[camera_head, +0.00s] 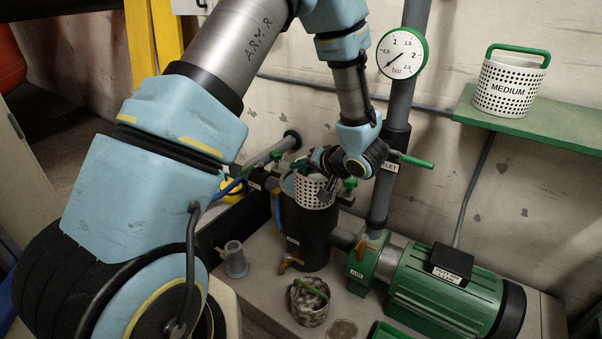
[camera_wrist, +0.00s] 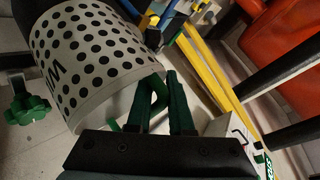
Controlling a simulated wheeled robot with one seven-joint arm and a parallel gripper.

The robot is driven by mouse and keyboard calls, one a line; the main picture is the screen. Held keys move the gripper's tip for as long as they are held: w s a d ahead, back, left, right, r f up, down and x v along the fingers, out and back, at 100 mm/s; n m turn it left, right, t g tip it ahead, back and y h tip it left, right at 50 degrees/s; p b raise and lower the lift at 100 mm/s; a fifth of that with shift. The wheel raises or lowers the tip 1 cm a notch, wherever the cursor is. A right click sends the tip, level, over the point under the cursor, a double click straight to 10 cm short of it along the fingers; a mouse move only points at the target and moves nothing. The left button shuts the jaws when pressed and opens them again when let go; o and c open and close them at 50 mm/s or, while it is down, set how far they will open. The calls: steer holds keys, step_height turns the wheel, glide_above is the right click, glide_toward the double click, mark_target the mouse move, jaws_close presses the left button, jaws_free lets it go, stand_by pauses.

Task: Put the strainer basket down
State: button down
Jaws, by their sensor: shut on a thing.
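A white perforated strainer basket (camera_head: 314,192) is at the mouth of an upright black strainer housing (camera_head: 308,238). I cannot tell whether it rests on the rim or hangs just above. In the wrist view the basket (camera_wrist: 88,60) fills the upper left, with black lettering partly in sight. My gripper (camera_head: 326,186) is above it, and in the wrist view my gripper's dark fingers (camera_wrist: 168,105) are shut on the basket's green handle. A second basket, dirty and mottled with a green handle (camera_head: 309,303), stands on the bench in front of the housing.
A clean basket marked MEDIUM (camera_head: 508,87) stands on a green shelf (camera_head: 550,125) at right. A green motor pump (camera_head: 440,290) is right of the housing. A grey fitting (camera_head: 235,262) stands left. A pressure gauge (camera_head: 402,54) and vertical pipe rise behind. Yellow-handled valves flank the housing.

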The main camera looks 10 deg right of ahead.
steer(key=shift+f, duration=0.3)
steer(key=c, duration=0.8)
jaws_free()
